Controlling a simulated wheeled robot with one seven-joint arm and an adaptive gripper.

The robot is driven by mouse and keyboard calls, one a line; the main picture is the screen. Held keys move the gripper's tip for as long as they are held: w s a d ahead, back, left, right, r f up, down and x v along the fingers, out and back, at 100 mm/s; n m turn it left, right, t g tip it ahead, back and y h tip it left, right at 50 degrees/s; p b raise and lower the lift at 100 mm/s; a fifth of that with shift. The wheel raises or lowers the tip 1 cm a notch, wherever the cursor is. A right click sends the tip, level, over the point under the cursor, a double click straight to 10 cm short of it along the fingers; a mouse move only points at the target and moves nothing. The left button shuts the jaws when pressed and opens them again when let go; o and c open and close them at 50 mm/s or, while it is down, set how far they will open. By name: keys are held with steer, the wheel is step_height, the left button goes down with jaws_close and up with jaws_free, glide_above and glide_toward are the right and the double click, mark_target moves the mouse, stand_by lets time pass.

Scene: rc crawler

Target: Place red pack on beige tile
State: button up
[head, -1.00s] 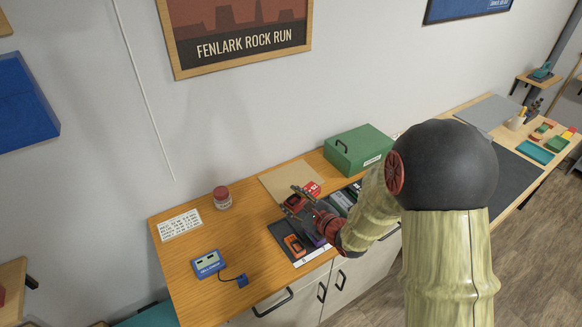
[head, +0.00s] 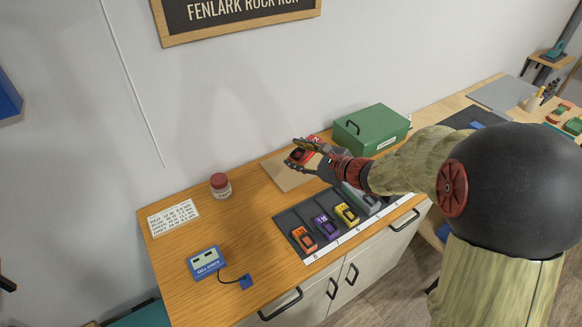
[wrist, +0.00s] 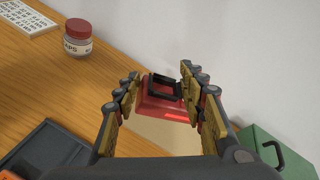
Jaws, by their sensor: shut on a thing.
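My gripper (head: 303,153) is shut on the red pack (wrist: 163,108), a red block with a black piece on top, seen between the fingers in the wrist view. Parts of the pack also show around the fingers in the head view (head: 312,141). The beige tile (head: 281,179) lies flat on the wooden counter by the wall, left of the green box. It also shows below the pack in the wrist view (wrist: 170,137). The pack appears held above the tile; the exact gap cannot be told. My gripper and arm hide part of the tile.
A dark tray (head: 289,222) in front of the tile holds orange, purple and yellow cars. A green box (head: 371,128) stands to the right, close to my arm. A red-lidded jar (head: 221,186) stands left. A blue device (head: 205,262) with a cable lies front left.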

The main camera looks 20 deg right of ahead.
steer(key=w+f, duration=0.2)
steer(key=w+f+b, duration=0.1)
steer(key=w+f, duration=0.1)
steer(key=w+f+b, duration=0.1)
steer(key=w+f, duration=0.1)
steer(key=shift+w+a+f, duration=0.1)
steer(key=shift+w+a, duration=0.15)
steer(key=shift+w+f+b, duration=0.15)
steer(key=shift+f+b, duration=0.4)
steer(key=shift+f, duration=0.35)
steer(key=shift+w+f+b, duration=0.15)
steer(key=shift+f+b, duration=0.35)
steer(key=shift+f, duration=0.4)
steer(key=shift+f, duration=0.15)
steer(key=o, duration=1.4)
